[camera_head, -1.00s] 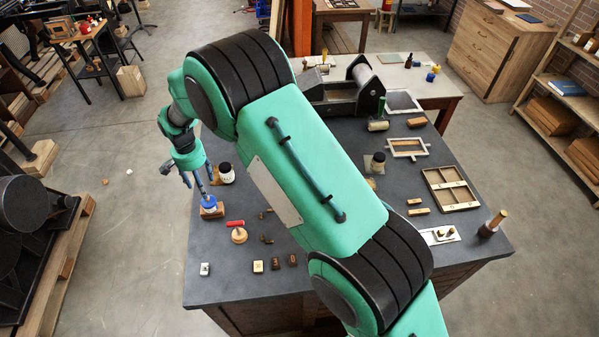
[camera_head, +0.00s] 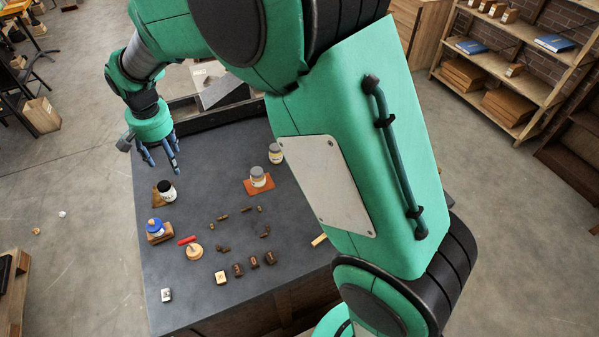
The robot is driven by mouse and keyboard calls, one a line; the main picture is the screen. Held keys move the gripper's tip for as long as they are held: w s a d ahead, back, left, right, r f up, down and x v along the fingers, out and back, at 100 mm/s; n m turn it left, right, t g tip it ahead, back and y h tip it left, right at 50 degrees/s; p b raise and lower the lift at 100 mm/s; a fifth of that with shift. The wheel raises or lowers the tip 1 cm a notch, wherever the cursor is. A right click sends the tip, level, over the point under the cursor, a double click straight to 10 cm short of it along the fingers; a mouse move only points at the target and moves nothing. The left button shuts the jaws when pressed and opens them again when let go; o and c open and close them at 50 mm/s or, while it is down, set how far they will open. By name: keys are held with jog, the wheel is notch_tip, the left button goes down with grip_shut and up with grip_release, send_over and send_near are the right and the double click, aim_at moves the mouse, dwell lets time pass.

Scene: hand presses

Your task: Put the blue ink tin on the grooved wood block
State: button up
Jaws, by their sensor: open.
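The blue ink tin (camera_head: 154,225), with a blue lid and a pale side, sits on top of a brown wood block (camera_head: 161,238) near the table's left edge. The block's grooves are too small to make out. My gripper (camera_head: 163,165) is open and empty, with its fingers pointing down. It is above the table, beyond the tin and clearly apart from it.
A black-lidded jar (camera_head: 167,190) stands between the tin and my gripper. A red-handled tool (camera_head: 187,240) and a round wooden piece (camera_head: 194,252) lie right of the block. My arm hides the table's right side.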

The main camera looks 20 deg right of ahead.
jog(key=s+d+r+t, duration=0.2)
jog(key=s+d+r, duration=1.4)
jog(key=d, duration=0.3)
jog(key=s+d+n+t, duration=0.1)
jog(key=s+d, duration=0.4)
jog(key=s, duration=0.4)
jog(key=s+d+t, duration=0.1)
jog(key=s+d, duration=0.4)
jog(key=s, duration=0.5)
jog(key=shift+s+d+r+n+h, duration=0.15)
jog(key=shift+s+d+n+h, duration=0.15)
jog(key=shift+d+n, duration=0.1)
notch_tip(320, 180, down, 16)
jog(key=b, duration=1.6)
jog(key=shift+r, duration=0.1)
